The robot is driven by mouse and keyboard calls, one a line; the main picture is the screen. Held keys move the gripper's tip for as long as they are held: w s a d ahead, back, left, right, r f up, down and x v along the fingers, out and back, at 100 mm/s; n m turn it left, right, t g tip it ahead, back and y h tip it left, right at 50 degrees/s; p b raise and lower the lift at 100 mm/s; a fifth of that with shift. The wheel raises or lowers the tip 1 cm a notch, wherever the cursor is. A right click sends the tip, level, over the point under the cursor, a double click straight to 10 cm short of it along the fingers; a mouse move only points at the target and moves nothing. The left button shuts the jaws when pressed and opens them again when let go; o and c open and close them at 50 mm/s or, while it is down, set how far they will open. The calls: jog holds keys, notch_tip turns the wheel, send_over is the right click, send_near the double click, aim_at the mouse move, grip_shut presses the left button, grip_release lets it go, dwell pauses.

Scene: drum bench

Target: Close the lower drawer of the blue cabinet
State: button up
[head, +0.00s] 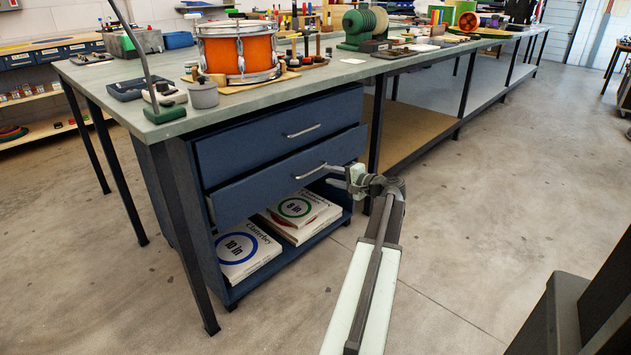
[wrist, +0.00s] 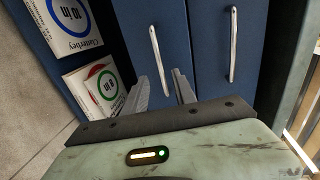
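The blue cabinet (head: 172,200) stands under the near end of the workbench. Its lower drawer (head: 260,188) sticks out a little past the upper drawer (head: 255,140), which looks shut. The lower drawer's silver handle (head: 310,172) is near my gripper (head: 331,175), which reaches in from the right. In the wrist view my gripper (wrist: 161,92) is open, its two fingers apart on either side of the near end of the lower handle (wrist: 155,55). I cannot tell whether they touch the handle or drawer front. The upper handle (wrist: 233,45) is to the right.
Flat boxes (head: 245,250) lie on the open shelf below the lower drawer. Black table legs (head: 185,235) stand beside the cabinet. An orange drum (head: 238,58) and tools sit on the bench top (head: 350,68). The concrete floor (head: 480,220) to the right is clear.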

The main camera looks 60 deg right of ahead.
jog(key=b+x, duration=0.1)
jog(key=x, duration=0.6)
jog(key=shift+w, duration=0.35)
grip_shut()
jog(key=shift+d, duration=0.1)
dwell(0.9)
